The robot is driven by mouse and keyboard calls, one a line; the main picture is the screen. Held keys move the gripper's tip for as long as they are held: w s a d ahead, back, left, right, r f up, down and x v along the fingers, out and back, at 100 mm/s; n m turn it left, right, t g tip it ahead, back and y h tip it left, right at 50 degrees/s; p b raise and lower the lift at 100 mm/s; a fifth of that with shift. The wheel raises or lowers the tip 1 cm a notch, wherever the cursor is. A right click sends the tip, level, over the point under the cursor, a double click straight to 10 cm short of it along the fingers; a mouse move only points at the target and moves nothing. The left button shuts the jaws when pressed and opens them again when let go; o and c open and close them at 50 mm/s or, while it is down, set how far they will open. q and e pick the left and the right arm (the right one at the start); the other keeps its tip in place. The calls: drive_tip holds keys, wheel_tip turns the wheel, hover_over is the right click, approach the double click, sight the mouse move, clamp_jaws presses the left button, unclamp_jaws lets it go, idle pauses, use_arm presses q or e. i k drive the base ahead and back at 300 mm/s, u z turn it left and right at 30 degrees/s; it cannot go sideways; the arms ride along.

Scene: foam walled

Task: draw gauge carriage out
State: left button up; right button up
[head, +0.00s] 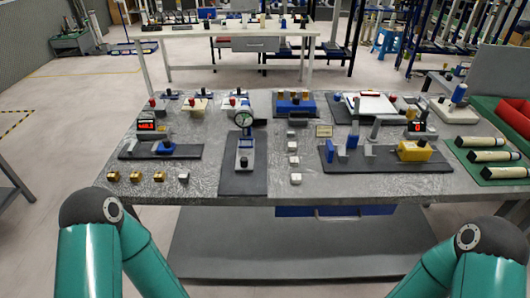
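A round dial gauge (243,119) with a pale face stands upright near the middle of the table. Just in front of it is a blue and grey carriage (245,150) with a small dark knob on its front part. Both are over a dark base plate (241,183) that runs to the table's front edge. The gauge's mount behind the dial is partly hidden. My arms show only as green and black links at the bottom left and bottom right. Neither gripper is in view, and nothing of mine touches the carriage.
Small brass blocks (135,177) lie left of the plate; pale blocks (294,161) stand right of it. Fixtures with red displays (147,125) flank the middle. A yellow block (414,150) sits on the right mat. The plate's front part is clear.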

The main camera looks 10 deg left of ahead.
sight(244, 161)
drive_tip(key=z, duration=0.2)
drive_tip(key=k, duration=0.95)
drive_tip(key=u, duration=0.45)
drive_tip(key=i, duration=1.05)
drive_tip(key=z, duration=0.05)
drive_tip(key=k, duration=0.4)
drive_tip(key=u, duration=0.7)
drive_tip(key=i, duration=0.95)
drive_tip(key=z, duration=0.25)
